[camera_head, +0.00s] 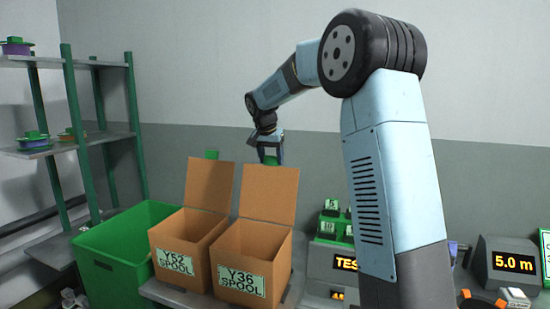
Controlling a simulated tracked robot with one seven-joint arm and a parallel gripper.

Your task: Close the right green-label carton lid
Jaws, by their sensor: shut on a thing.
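Two open brown cartons with green labels stand side by side. The right carton (250,275) reads "Y36 SPOOL" and its lid (268,195) stands up at the back, tilted slightly. A green tab (271,160) shows at the top edge of this lid. My gripper (270,157) is at that tab, shut on it from above. The left carton (182,263) reads "Y52 SPOOL", and its lid (209,184) also stands up, with a green tab (211,155) on top. The bottoms of both cartons are hidden from this angle.
A green bin (112,275) stands left of the cartons. A shelf with green posts (75,130) holds several spools further left. A device with an orange display (335,262) stands to the right, partly behind my arm. The wall behind the lids is bare.

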